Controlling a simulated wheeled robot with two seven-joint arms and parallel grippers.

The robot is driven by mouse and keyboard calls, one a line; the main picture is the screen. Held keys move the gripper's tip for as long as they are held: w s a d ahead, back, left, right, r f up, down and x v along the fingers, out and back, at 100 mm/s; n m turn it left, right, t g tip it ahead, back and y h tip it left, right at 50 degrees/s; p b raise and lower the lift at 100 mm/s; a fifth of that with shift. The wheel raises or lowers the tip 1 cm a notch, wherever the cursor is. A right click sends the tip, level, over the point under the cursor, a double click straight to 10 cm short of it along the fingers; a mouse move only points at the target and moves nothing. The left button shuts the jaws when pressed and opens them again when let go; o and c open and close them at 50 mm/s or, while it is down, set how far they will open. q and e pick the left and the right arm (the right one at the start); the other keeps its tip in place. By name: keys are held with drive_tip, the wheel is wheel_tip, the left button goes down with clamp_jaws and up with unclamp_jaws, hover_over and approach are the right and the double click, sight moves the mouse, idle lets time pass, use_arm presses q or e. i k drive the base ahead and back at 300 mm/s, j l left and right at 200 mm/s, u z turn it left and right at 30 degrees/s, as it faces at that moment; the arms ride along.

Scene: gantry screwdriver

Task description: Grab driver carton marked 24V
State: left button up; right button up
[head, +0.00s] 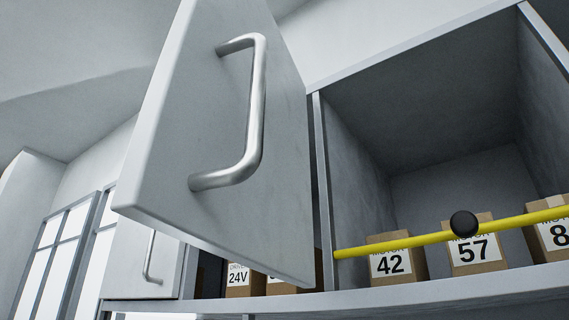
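Neither of my grippers shows in the head view.
The door's metal handle (256,110) faces me. A yellow bar (400,244) with a black knob (464,223) crosses the right compartment, in front of cartons marked 42 (395,275) and 57 (475,265) and a partly cut-off one (548,232). A shelf edge (400,301) runs below.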

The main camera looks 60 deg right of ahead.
sight(242, 282)
drive_tip(key=z, duration=1.75)
drive_tip(key=k+j, duration=0.55)
drive_tip(key=k, duration=0.2)
drive_tip(key=i+l, duration=0.1)
drive_tip(key=l, duration=0.2)
drive_tip(key=i+l, duration=0.1)
drive_tip(key=l, duration=0.2)
drive_tip(key=i+j+z, duration=0.35)
drive_tip(key=j, duration=0.2)
drive_tip(key=i+j+z, duration=0.15)
drive_tip(key=j, duration=0.15)
drive_tip(key=k, duration=0.05)
